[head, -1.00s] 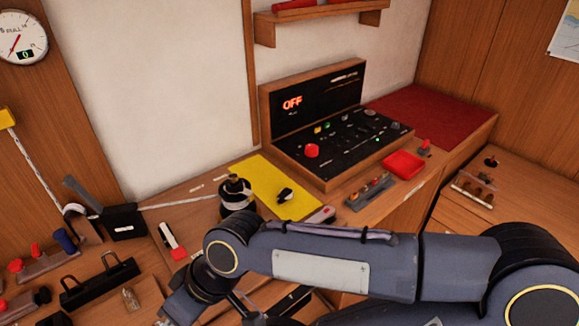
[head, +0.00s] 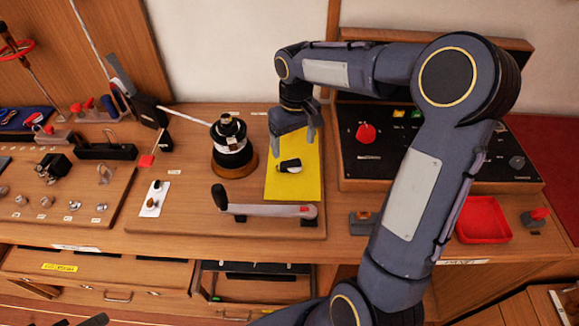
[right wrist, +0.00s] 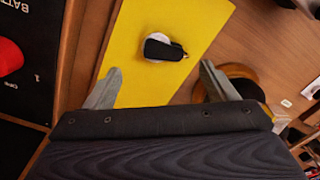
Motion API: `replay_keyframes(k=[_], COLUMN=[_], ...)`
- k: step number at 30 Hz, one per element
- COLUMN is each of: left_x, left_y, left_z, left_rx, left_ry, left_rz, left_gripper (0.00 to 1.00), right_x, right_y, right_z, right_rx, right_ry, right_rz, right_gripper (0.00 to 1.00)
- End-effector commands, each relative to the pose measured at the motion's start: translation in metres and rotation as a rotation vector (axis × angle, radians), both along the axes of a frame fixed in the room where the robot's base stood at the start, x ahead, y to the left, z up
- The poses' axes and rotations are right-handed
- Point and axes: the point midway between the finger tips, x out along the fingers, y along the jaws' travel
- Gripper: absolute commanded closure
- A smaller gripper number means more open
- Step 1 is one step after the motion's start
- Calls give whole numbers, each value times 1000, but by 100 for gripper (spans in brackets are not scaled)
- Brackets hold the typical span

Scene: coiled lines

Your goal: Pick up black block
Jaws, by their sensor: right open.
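The black block (head: 291,163) is a small dark piece with a white patch, lying on the yellow mat (head: 311,185). In the right wrist view the black block (right wrist: 163,49) lies over a white round spot on the yellow mat (right wrist: 128,80). My right gripper (head: 293,140) hangs over the far part of the mat, pointing down, just behind the block. In the right wrist view my right gripper (right wrist: 158,82) is open and empty, and the block shows beyond and between its fingers, apart from them. My left gripper does not show.
A black winch drum (head: 231,147) on a wooden base stands left of the mat. A grey handle with a black knob (head: 265,208) lies in front. The control panel with a red button (head: 366,133) stands right. A red tray (head: 483,220) is farther right.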

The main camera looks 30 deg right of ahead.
Motion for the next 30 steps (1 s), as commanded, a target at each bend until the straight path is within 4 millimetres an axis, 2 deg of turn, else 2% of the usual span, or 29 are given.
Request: replay_keyframes(k=[15, 23, 30], left_x=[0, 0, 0], left_y=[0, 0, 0], left_z=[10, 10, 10], left_rx=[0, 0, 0], left_ry=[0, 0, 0], left_rz=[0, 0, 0], left_gripper=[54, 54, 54], right_x=[0, 1, 1], right_y=[6, 6, 6], right_z=[-65, -68, -68], right_rx=[3, 2, 2], right_ry=[2, -1, -1], right_rz=[0, 1, 0], right_gripper=[21, 21, 51])
